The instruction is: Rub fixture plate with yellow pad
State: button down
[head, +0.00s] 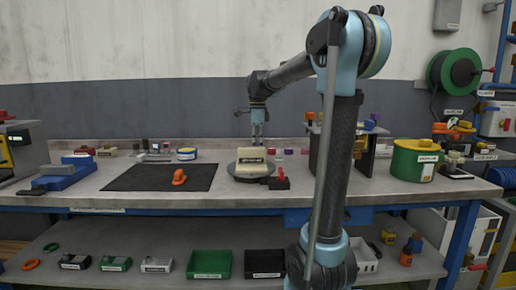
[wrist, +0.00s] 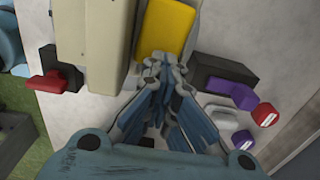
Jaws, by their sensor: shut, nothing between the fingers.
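A yellow pad (wrist: 164,30) lies at the top middle of the wrist view, just beyond my fingertips. My gripper (wrist: 164,62) is shut with nothing between its fingers; its tips overlap the near edge of the pad in the picture, and I cannot tell whether they touch it. A cream block (wrist: 92,40), which may be the fixture plate, is left of the pad. In the head view my gripper (head: 258,143) points down just above this cream block (head: 251,162) on a round grey turntable (head: 238,171). I cannot pick out the pad there.
A red-handled black piece (wrist: 50,83) is left in the wrist view; a dark block (wrist: 222,72) and purple pieces (wrist: 243,96) are right. A black mat (head: 140,178) with an orange item (head: 179,177) lies left on the bench. A green drum (head: 414,160) stands right.

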jog(key=shift+w+a+r, duration=0.1)
jog(key=shift+a+r, duration=0.05)
jog(key=shift+a, duration=1.9)
jog(key=shift+a+r, duration=0.1)
jog(key=shift+a, duration=1.95)
notch_tip(320, 180, up, 6)
notch_tip(320, 180, up, 3)
